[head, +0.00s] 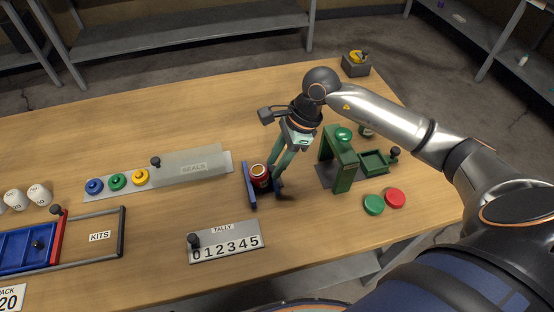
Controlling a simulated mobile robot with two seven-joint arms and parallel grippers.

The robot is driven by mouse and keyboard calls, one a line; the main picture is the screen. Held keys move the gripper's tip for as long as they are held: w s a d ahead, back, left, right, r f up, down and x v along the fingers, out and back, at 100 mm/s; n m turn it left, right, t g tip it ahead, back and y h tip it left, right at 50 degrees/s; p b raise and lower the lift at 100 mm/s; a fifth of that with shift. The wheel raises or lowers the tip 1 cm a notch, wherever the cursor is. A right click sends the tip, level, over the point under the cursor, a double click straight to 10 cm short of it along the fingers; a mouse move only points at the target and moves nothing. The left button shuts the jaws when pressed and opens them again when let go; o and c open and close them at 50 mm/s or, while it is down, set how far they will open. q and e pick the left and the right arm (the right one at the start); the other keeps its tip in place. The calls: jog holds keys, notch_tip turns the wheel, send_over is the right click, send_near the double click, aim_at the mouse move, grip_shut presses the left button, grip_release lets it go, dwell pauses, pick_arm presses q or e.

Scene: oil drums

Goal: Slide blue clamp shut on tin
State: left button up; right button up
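A red tin (261,181) with an open-looking, pale top stands upright near the middle of the table. The blue clamp (249,187) shows as an upright blue bar just left of the tin, with another dark blue part to the tin's right, partly hidden by my fingers. My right gripper (276,181) reaches down from above with green fingers, its tips low at the right side of the tin and clamp. The tips overlap the dark clamp part, so I cannot tell whether they are open or shut on it. My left gripper is not in view.
A green press (342,163) stands right of the gripper, with red (395,197) and green (374,204) discs in front. The tally plate (226,241) lies in front, the seals board (190,170) to the left. The blue kit tray (28,246) is far left.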

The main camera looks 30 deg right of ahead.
grip_shut()
dwell(1.1)
